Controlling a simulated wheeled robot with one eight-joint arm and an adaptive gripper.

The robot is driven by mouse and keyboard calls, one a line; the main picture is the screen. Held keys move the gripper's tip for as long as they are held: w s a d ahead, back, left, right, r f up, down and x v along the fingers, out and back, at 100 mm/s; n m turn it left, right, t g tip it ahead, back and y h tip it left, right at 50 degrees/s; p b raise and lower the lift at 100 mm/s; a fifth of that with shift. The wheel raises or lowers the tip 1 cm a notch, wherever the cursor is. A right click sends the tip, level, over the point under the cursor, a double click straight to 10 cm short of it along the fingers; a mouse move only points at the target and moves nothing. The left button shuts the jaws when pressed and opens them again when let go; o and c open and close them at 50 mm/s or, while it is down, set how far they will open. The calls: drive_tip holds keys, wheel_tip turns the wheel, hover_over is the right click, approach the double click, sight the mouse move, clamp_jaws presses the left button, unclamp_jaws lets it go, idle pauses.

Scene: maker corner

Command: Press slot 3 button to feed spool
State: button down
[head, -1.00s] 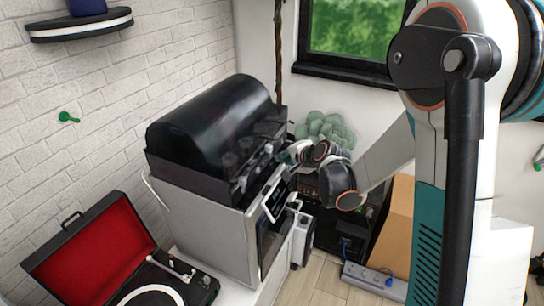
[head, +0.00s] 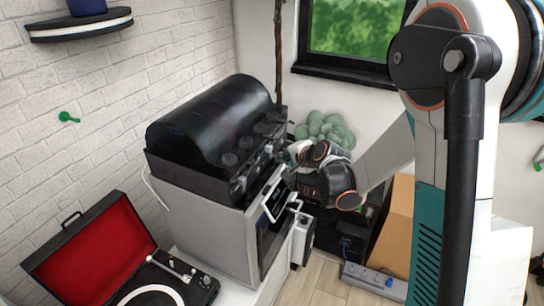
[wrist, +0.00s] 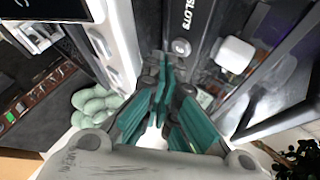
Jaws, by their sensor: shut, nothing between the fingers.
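The filament unit (head: 215,120) is a black box with a domed lid on top of a grey printer (head: 205,232). Its dark front strip shows in the wrist view with white lettering that reads like "SLOTS" and a pale round button (wrist: 181,47) with an unreadable mark. My gripper (wrist: 165,68) has teal fingers, shut and empty. The tips are close to the strip, just below and left of that button in the wrist view; I cannot tell whether they touch. In the head view my gripper (head: 290,156) is at the right end of the unit's front, its fingertips mostly hidden.
A white rounded part (wrist: 235,53) lies right of the strip in the wrist view. A pale green succulent (head: 326,130) stands behind my wrist. An open record player (head: 150,280) is at the lower left. A cardboard box (head: 392,228) and a power strip (head: 372,279) are at right.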

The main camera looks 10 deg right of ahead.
drive_tip(key=shift+a, duration=0.15)
drive_tip(key=shift+w+a, duration=0.25)
drive_tip(key=shift+w, duration=0.1)
idle(0.4)
drive_tip(key=shift+s+d, duration=0.35)
drive_tip(key=shift+d, duration=0.05)
idle(0.4)
drive_tip(key=shift+s+d+b, duration=0.25)
drive_tip(key=shift+s+d, duration=0.65)
drive_tip(key=shift+d, duration=0.3)
drive_tip(key=shift+s+d+b, duration=0.25)
drive_tip(key=shift+s+d, duration=0.65)
drive_tip(key=shift+d, duration=0.3)
